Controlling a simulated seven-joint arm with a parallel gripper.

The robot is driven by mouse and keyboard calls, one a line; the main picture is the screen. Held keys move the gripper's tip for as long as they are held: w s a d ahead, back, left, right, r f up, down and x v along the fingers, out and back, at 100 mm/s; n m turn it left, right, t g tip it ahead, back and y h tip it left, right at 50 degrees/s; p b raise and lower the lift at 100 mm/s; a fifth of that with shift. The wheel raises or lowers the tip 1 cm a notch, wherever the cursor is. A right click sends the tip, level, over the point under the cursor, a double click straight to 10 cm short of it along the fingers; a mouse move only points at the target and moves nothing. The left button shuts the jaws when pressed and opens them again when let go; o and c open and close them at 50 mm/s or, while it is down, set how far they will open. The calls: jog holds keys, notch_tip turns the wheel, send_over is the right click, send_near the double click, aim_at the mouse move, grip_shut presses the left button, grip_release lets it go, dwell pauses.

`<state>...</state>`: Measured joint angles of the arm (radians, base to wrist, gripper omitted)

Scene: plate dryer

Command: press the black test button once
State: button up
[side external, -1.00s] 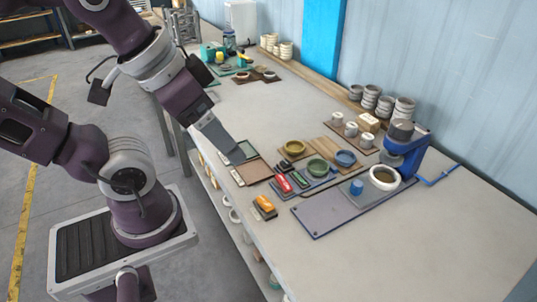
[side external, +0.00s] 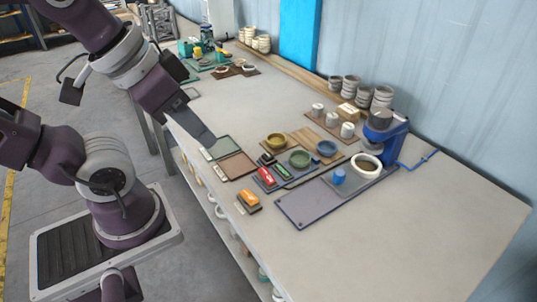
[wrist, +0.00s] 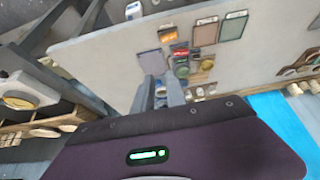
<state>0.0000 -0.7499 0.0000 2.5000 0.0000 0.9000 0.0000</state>
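The black button (side external: 266,159) seems to be the small dark block at the back left of the button panel in the side external view. A red button (side external: 266,176) and a green button (side external: 283,171) sit in front of it. The buttons show small beyond the fingers, and I cannot pick out the black one there.
Green (side external: 222,147) and brown (side external: 237,166) flat panels lie between my gripper and the buttons. An orange block (side external: 249,197) is at the front edge. Bowls, including a green one (side external: 300,158), stand behind the buttons. A purple plate (side external: 308,208) and a blue machine (side external: 386,135) are on the right.

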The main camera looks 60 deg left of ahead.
grip_shut()
dwell(1.0)
jog(key=w+a+m+t+y, duration=0.2)
jog(key=w+a+m, duration=0.1)
jog(key=w+a, duration=0.6)
jog(key=w+a+m+t+y, duration=0.25)
jog(key=w+a, duration=0.45)
jog(key=w, duration=0.4)
notch_tip(320, 180, down, 12)
jog(key=d+m+g+h, duration=0.1)
jog(key=d+m+h, duration=0.1)
jog(key=m+h, duration=0.6)
jog(key=shift+w+d+r+g, duration=0.15)
jog(key=shift+w+d+g, duration=0.1)
jog(key=shift+g, duration=0.1)
